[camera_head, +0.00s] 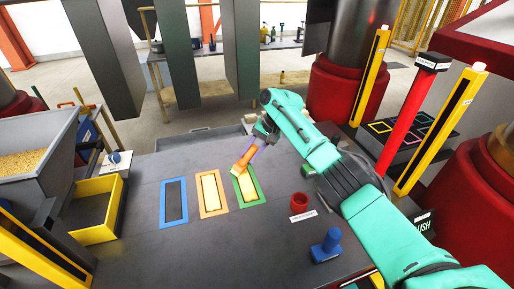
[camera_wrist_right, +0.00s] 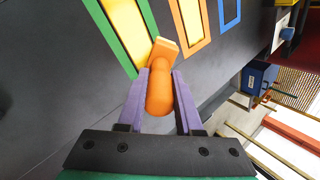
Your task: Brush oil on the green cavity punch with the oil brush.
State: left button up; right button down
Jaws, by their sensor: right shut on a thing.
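My right gripper (camera_head: 252,149) is shut on an orange oil brush (camera_head: 241,165). In the right wrist view the brush handle (camera_wrist_right: 159,92) sits between the two purple fingers. The brush head (camera_wrist_right: 164,50) is at the edge of the yellow surface inside the green frame, which is the green cavity punch (camera_head: 257,200). I cannot tell whether it touches. The green frame also shows in the right wrist view (camera_wrist_right: 111,36). The orange-framed cavity (camera_head: 201,205) is yellow inside, and the blue-framed cavity (camera_head: 163,207) is dark inside. My left gripper is not in view.
A red cup (camera_head: 299,201) stands right of the green frame with a small label before it. A blue stamp-like object (camera_head: 327,246) stands nearer. A yellow bin (camera_head: 116,217) and grey hopper (camera_head: 40,150) are at the left. Yellow and red posts (camera_head: 401,115) rise at the right.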

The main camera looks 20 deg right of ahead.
notch_tip(320, 180, up, 3)
jog(key=p, duration=0.2)
jog(key=shift+f+p, duration=0.1)
jog(key=shift+p, duration=0.3)
jog(key=shift+r, duration=1.6)
jog(key=shift+r, duration=1.5)
jog(key=shift+f, duration=0.1)
